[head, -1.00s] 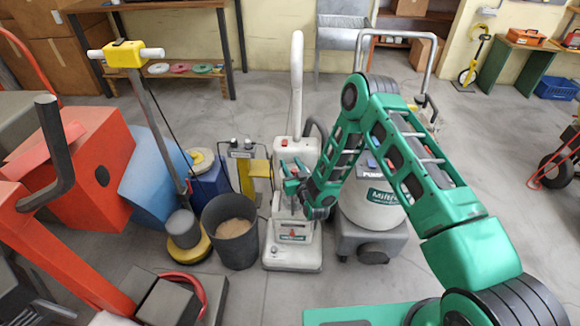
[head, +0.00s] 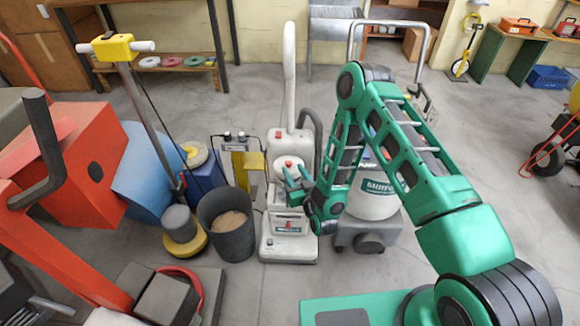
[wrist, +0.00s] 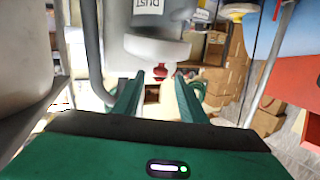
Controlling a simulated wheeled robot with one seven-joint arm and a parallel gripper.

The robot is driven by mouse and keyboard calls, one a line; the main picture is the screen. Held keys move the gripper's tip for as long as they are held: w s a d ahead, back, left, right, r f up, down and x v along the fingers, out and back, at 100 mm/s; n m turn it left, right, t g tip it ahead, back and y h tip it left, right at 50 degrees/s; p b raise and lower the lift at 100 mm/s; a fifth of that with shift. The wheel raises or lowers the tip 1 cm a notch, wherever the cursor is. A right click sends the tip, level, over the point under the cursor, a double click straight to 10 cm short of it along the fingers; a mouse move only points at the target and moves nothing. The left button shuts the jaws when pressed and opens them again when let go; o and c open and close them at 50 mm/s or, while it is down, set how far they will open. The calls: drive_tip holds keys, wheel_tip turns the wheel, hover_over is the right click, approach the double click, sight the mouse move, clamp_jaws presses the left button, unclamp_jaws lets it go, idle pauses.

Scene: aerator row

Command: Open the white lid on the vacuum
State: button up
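The upright vacuum (head: 289,222) is off-white and stands on the floor in the middle of the head view. Its white lid (head: 300,156) is a rounded part with a red knob (head: 288,163) on the upper body. My gripper (head: 292,181) is right in front of the vacuum, just below the knob. In the wrist view the lid (wrist: 160,50) has a pale rim under upside-down lettering. The red knob (wrist: 160,72) shows just beyond the gap between my fingertips (wrist: 160,82). The fingers are apart and hold nothing. How far the lid stands open is unclear.
A dark bin (head: 228,225) stands close left of the vacuum. A white tank vacuum (head: 377,195) on a grey base stands close on the right, partly behind my arm. Red and blue machines (head: 75,165) crowd the left. Open floor (head: 480,140) lies to the right.

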drive_tip(key=shift+s+d+r, duration=0.1)
drive_tip(key=shift+s+d, duration=0.05)
drive_tip(key=shift+s, duration=0.25)
drive_tip(key=shift+c, duration=0.7)
